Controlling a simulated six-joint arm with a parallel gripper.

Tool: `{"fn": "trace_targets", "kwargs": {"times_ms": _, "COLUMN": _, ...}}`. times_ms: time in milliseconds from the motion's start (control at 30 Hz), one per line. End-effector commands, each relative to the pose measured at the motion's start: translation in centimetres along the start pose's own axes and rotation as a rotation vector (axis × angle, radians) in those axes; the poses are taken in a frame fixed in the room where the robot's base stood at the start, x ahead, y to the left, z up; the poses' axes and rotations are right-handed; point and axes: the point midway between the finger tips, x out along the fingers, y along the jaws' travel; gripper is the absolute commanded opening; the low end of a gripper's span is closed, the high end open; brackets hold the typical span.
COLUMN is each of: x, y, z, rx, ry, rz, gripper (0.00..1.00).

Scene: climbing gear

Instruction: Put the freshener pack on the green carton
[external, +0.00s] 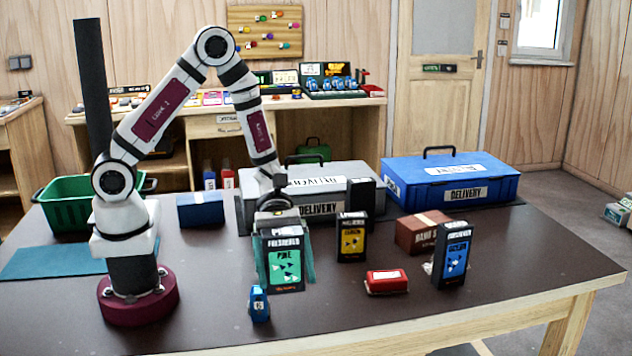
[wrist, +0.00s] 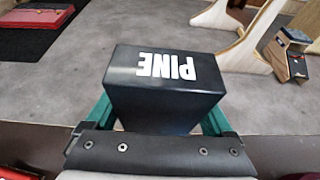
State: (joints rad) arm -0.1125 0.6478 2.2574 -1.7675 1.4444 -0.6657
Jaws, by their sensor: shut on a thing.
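A dark pack (external: 284,262) with a green front marked PINE stands upright at mid-table in the external view. My gripper (external: 285,250) is shut on it from above, with a green finger at each side. In the wrist view my gripper (wrist: 160,118) has the black top of the pack (wrist: 165,80), lettered PINE, between its fingers. I cannot tell whether the pack's bottom touches the table. A green crate (external: 47,210) stands at the left, behind my arm. I see no other clearly green carton on the table.
Similar upright packs, yellow (external: 351,238) and blue (external: 453,254), stand to the right. A red box (external: 387,282), a brown box (external: 412,234) and a small blue item (external: 259,304) are nearby. Grey (external: 338,185) and blue (external: 450,178) cases line the back. A blue box (external: 200,208) stands left.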

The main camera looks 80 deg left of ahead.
Motion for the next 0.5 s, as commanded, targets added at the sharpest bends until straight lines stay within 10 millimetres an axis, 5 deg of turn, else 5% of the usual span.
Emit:
{"fn": "trace_targets", "kwargs": {"times_ms": 267, "x": 0.0, "y": -0.7, "z": 1.2, "rx": -0.008, "ry": 0.001, "rz": 0.022, "gripper": 0.27}}
{"fn": "trace_targets", "kwargs": {"times_ms": 367, "x": -2.4, "y": 0.5, "z": 1.2, "rx": -0.040, "ry": 0.003, "rz": 0.106, "gripper": 0.27}}
{"fn": "trace_targets", "kwargs": {"times_ms": 500, "x": -8.1, "y": 2.4, "z": 1.1, "rx": -0.124, "ry": 0.006, "rz": 0.309, "gripper": 0.27}}
